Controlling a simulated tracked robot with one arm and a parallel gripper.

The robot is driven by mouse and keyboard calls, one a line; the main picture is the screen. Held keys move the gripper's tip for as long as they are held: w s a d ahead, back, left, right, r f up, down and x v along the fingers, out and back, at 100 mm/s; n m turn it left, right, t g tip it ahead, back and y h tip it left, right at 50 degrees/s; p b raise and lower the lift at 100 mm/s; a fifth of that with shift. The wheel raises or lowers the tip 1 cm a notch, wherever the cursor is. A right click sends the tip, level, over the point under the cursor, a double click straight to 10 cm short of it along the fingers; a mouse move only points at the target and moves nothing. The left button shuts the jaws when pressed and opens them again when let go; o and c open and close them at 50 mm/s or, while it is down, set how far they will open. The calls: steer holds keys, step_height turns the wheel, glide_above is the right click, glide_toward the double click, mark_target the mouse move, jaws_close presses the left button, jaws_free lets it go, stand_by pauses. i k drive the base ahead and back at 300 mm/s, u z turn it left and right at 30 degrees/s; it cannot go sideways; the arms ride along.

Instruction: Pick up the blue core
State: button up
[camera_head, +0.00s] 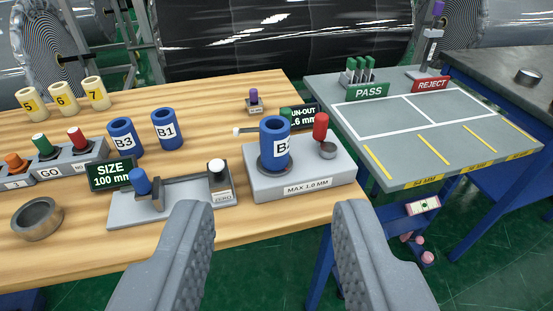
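Three blue cores are in view. Core B3 (124,138) and core B1 (166,130) stand upright on the wooden bench at left. A third blue core (275,144), with a label starting with B, stands upright on the grey gauge block (262,186) marked MAX 1.0 MM; its second character is partly turned away. My gripper (272,208) is open and empty. Its two grey fingers are wide apart in the foreground, in front of the gauge block and apart from all the cores.
A size gauge (185,204) with a blue knob and a grey ring (37,219) are on the bench. A red-topped post (320,127) stands right of the third core. Yellow cores (63,97) stand at back left. The grey PASS/REJECT table (420,168) is at right, mostly bare.

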mark_target(274, 132)
steer(key=z, duration=0.15)
steer(key=k, duration=0.2)
steer(key=u, duration=0.35)
steer(key=i, duration=1.05)
steer(key=z, duration=0.3)
